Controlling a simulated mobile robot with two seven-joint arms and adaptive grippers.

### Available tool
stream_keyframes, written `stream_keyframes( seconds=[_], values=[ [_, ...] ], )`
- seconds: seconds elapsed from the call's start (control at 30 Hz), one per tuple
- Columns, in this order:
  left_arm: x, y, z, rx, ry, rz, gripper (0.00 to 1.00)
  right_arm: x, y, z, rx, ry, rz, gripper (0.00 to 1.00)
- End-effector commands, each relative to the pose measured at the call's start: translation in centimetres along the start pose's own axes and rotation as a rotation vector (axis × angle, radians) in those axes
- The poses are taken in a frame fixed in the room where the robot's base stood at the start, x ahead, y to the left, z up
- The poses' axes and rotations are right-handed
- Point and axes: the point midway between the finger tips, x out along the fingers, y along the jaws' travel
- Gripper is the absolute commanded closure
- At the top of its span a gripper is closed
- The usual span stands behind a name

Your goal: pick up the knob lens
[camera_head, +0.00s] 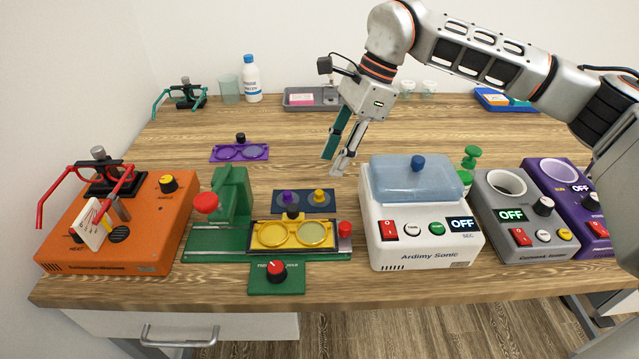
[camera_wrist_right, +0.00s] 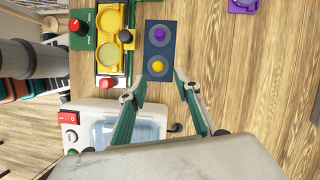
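A dark blue tray (camera_head: 304,209) holds two knobbed round pieces that look like knob lenses. One has a purple knob (camera_head: 288,197) and the other a yellow knob (camera_head: 320,195). In the right wrist view the purple knob (camera_wrist_right: 159,33) and the yellow knob (camera_wrist_right: 158,67) lie ahead of the fingers. My right gripper (camera_head: 334,163) is above the table, behind and to the right of the tray. In the right wrist view my right gripper (camera_wrist_right: 161,83) is open, its fingers spread with nothing between them. My left gripper shows in neither view.
A white machine with a blue lid (camera_head: 417,182) stands right of the tray. A green press (camera_head: 232,205) with a yellow two-ring holder (camera_head: 292,247) is in front and left. A purple two-ring plate (camera_head: 240,152) lies behind. Table behind the tray is mostly clear.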

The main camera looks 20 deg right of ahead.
Motion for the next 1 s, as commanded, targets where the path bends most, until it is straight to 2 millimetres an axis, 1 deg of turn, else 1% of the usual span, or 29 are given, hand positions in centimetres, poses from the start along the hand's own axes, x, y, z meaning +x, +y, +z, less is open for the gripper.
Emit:
stream_keyframes(
  seconds=[0.1,0.27,0.37,0.47,0.6,0.67,0.77,0.93,0.97,1.0],
  values=[
    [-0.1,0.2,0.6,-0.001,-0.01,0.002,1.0,1.2,0.1,0.0,-0.001,0.001,0.003,0.68],
    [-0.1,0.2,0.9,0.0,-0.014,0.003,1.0,2.6,0.1,0.0,-0.001,0.0,0.003,0.68],
    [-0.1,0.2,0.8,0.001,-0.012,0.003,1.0,3.3,0.2,0.0,0.0,-0.001,0.003,0.68],
    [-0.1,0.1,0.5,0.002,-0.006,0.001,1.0,4.5,0.3,-0.1,-0.001,0.0,0.004,0.68],
    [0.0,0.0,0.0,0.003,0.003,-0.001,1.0,6.6,0.5,-0.2,0.0,-0.001,0.005,0.68],
    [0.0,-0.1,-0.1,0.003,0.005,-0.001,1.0,7.3,0.4,-0.2,0.0,-0.001,0.004,0.68],
    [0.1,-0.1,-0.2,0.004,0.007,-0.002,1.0,7.7,0.4,-0.2,-0.001,-0.001,0.001,0.68],
    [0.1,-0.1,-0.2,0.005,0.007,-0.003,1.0,7.7,0.4,-0.2,-0.001,-0.001,0.0,0.68],
    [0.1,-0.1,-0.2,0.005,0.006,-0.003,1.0,7.7,0.4,-0.2,-0.001,-0.001,0.0,0.76],
    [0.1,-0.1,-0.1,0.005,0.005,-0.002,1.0,7.7,0.4,-0.2,-0.001,-0.001,0.0,0.86]
  ],
)
